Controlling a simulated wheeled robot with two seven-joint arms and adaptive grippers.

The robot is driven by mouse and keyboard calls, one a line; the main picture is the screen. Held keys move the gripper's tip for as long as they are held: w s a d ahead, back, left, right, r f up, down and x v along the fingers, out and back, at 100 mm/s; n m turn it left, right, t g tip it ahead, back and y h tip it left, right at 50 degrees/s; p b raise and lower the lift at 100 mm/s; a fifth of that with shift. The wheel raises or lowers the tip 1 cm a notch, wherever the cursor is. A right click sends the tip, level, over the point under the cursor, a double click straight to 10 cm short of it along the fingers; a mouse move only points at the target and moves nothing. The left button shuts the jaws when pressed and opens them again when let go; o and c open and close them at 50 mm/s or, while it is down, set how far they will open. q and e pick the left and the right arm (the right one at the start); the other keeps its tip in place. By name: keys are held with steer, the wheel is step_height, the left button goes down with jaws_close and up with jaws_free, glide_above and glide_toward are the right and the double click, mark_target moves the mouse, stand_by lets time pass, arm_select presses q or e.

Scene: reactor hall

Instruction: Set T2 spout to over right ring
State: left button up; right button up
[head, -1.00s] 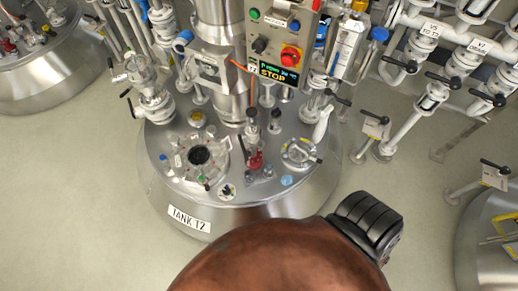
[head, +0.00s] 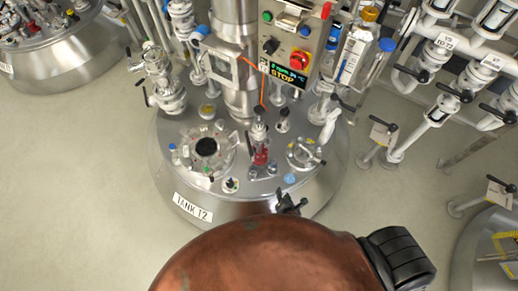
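Tank T2 (head: 253,202) stands in the middle of the head view, with a round steel lid. A small upright fitting with a red base (head: 260,157) stands mid-lid and may be the spout; I cannot tell which way it points. Right of it is the right ring (head: 304,153), a pale round flange. On the left is a wider ring (head: 230,150) around a dark opening. My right gripper (head: 292,199) is small and dark at the tank's front edge, apart from the red-based fitting. Its fingers are too small to read. My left gripper is out of view.
A control box (head: 297,45) with a red button and a STOP display stands behind the lid. Valve pipes (head: 425,70) fill the upper right. Other tanks stand at upper left (head: 60,60) and lower right (head: 475,240). Floor is clear at left.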

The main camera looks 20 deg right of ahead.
steer(key=w+a+r+n+t, duration=0.2)
steer(key=a+r+n, duration=0.1)
steer(key=r, duration=0.3)
steer(key=w+a+r+n+t, duration=0.1)
steer(key=w+a+r+n, duration=0.2)
steer(key=r, duration=0.4)
steer(key=n+t, duration=0.2)
steer(key=n, duration=0.2)
glide_toward(255, 150)
steer(key=shift+y, duration=0.4)
steer(key=w+f, duration=0.1)
steer(key=w, duration=0.1)
steer(key=w+f, duration=0.2)
steer(key=shift+d+f+b, duration=0.25)
steer(key=shift+d+b, duration=0.1)
steer(key=shift+d, duration=0.05)
steer(key=w, duration=0.4)
steer(key=shift+w+d+b, duration=0.1)
steer(key=shift+d+b, duration=0.15)
steer(key=shift+b, duration=0.15)
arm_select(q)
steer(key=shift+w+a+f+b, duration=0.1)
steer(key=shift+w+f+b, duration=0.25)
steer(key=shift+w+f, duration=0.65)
arm_select(e)
steer(key=shift+x, duration=0.8)
steer(key=shift+d+r, duration=0.1)
jaws_close()
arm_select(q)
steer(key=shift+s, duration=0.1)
